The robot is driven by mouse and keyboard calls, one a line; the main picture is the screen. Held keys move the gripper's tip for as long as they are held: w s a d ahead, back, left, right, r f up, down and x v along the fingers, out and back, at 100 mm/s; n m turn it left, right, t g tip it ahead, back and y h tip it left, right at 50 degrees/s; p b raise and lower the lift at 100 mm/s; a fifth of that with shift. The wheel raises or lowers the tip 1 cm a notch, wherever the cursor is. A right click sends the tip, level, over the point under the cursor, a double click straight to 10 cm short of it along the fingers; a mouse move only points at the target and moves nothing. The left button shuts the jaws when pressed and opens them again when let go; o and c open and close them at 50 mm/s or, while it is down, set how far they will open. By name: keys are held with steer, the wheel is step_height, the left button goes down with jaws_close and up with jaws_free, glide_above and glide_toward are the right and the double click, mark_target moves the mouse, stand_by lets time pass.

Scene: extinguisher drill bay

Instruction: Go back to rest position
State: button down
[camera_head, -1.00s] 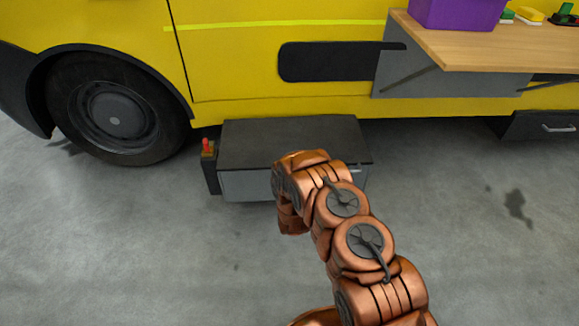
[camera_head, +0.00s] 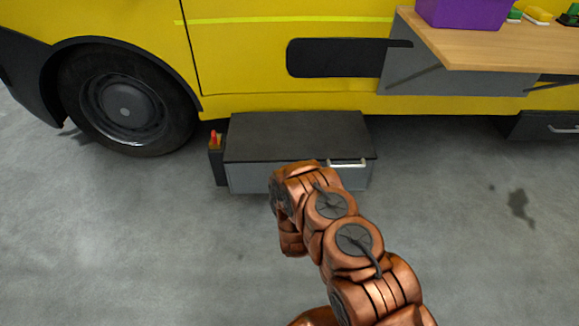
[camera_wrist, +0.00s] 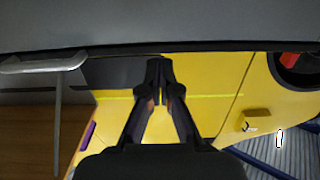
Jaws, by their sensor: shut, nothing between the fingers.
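My gripper (camera_wrist: 159,82) shows in the wrist view with its two dark fingers together and nothing between them. In the head view my copper-coloured arm reaches up from the bottom, its far end bent down in front of a low grey box with a black lid (camera_head: 298,136). The fingers are hidden in that view. The box's silver handle (camera_head: 347,163) shows just right of my arm, and it also appears in the wrist view (camera_wrist: 40,64). The box lid is closed.
A yellow van (camera_head: 240,55) with a black wheel (camera_head: 124,106) stands behind. A wooden shelf (camera_head: 480,52) with a purple bin (camera_head: 460,10) juts out at upper right. A black holder with a red-topped item (camera_head: 214,140) stands left of the box. The floor in front is clear.

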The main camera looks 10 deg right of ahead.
steer(key=shift+s+r, duration=0.1)
steer(key=shift+r, duration=0.05)
steer(key=w+a+r+m+g+y+p, duration=0.15)
steer(key=r+p, duration=0.25)
steer(key=r, duration=0.4)
steer(key=w+r+n+g+h+p, duration=0.1)
steer(key=w+r+g+p, duration=0.2)
steer(key=r, duration=0.6)
steer(key=s+a+r+g+y+p, duration=0.1)
steer(key=s+r+g+p, duration=0.2)
steer(key=r, duration=0.5)
steer(key=s+r+g+y+p, duration=0.1)
steer(key=s+r+g+p, duration=0.1)
steer(key=s+r+p, duration=0.45)
steer(key=s+d+r+g+p, duration=0.1)
steer(key=s+r+g+p, duration=0.2)
steer(key=s+r, duration=0.8)
steer(key=s+d+r+n+g+p, duration=0.1)
steer(key=s+d+r+g+p, duration=0.1)
steer(key=s+r, duration=0.9)
steer(key=s+d+r+n+g+p, duration=0.1)
steer(key=s+r+g+p, duration=0.3)
steer(key=s+r, duration=0.8)
steer(key=s+d+p, duration=0.1)
steer(key=s+p, duration=0.1)
steer(key=s, duration=0.9)
steer(key=shift+d+g, duration=0.25)
steer(key=shift+g, duration=0.1)
